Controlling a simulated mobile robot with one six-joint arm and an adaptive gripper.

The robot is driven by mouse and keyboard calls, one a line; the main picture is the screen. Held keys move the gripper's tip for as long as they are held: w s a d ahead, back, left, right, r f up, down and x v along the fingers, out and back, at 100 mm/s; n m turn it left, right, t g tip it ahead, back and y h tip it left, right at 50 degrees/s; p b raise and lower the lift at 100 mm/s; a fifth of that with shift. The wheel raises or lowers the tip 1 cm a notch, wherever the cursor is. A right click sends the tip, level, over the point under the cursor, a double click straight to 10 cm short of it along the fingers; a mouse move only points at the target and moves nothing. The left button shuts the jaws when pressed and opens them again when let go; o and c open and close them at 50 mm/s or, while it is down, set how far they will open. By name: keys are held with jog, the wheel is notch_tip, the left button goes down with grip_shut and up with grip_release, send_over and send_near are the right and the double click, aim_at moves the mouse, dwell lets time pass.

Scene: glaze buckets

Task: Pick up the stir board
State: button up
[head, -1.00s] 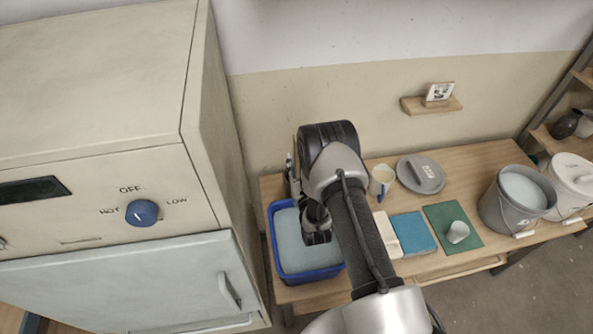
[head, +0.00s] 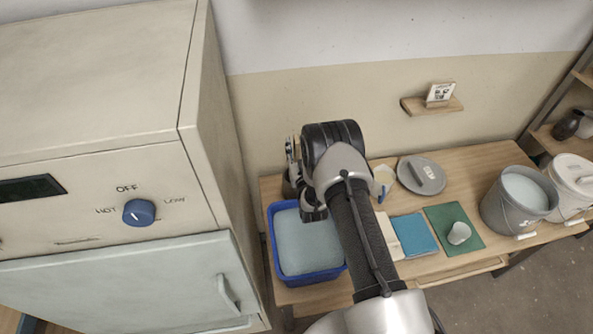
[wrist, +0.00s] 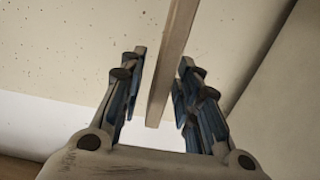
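The stir board (wrist: 168,70) is a long, thin, light-brown wooden strip in the wrist view. It runs from the top edge down between the two fingers of my gripper (wrist: 162,57). The fingers are open, one on each side of the board, with a narrow gap showing on both sides. In the head view my gripper (head: 291,152) is at the back left of the table, mostly hidden behind my wrist. I cannot make out the board in the head view.
A blue tub (head: 308,277) of pale liquid stands below my wrist. The kiln (head: 203,140) stands close on the left.

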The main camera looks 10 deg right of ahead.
grip_shut()
dwell(0.6)
notch_tip(320, 180, up, 20)
jog(key=p, duration=0.2)
jog(key=shift+r+p, duration=0.25)
jog(key=shift+p, duration=0.05)
dwell(0.3)
